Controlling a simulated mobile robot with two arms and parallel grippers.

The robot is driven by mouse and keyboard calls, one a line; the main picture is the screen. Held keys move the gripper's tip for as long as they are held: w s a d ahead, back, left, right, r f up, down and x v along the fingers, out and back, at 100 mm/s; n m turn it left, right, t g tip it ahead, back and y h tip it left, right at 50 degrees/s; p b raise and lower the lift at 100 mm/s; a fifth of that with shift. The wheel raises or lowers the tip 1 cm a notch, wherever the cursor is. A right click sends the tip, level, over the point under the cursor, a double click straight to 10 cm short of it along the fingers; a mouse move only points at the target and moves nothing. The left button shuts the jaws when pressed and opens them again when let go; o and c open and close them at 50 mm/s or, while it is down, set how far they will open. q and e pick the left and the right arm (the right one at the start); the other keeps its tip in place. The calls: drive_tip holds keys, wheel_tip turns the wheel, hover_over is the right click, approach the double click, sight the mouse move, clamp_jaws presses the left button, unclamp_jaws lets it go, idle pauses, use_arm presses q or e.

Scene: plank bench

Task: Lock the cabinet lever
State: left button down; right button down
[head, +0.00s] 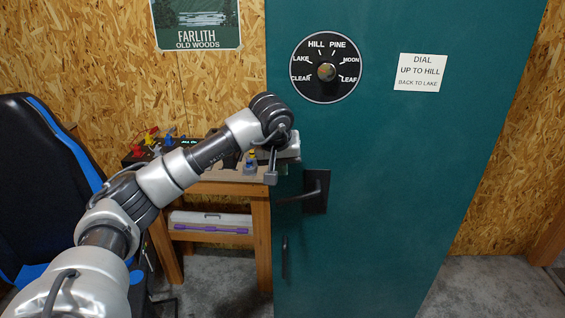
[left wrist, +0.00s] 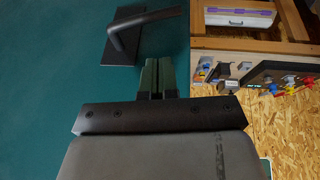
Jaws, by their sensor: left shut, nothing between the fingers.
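The teal cabinet door (head: 420,150) fills the middle of the head view. Its dark lever (head: 297,196) sits on a black plate (head: 319,180) and its bar points left, roughly level. The lever also shows in the left wrist view (left wrist: 148,17), beyond the fingertips and apart from them. My left gripper (head: 271,178) is beside the door's left edge, a little above and left of the lever. Its fingers (left wrist: 158,65) are closed together and empty. My right gripper is not in view.
A round dial (head: 326,94) with words and a sign (head: 420,72) are on the door above the lever. A vertical handle (head: 285,257) is below it. A wooden bench (head: 262,215) with small items stands behind my left arm. A chair (head: 40,170) is at left.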

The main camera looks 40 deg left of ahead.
use_arm(q)
drive_tip(key=p+x, duration=0.1)
drive_tip(key=x, duration=0.2)
drive_tip(key=p+x, duration=0.1)
drive_tip(key=x, duration=0.2)
drive_tip(key=d+x, duration=0.1)
drive_tip(key=x, duration=0.3)
drive_tip(key=shift+f+p, duration=0.1)
drive_tip(key=shift+p, duration=0.3)
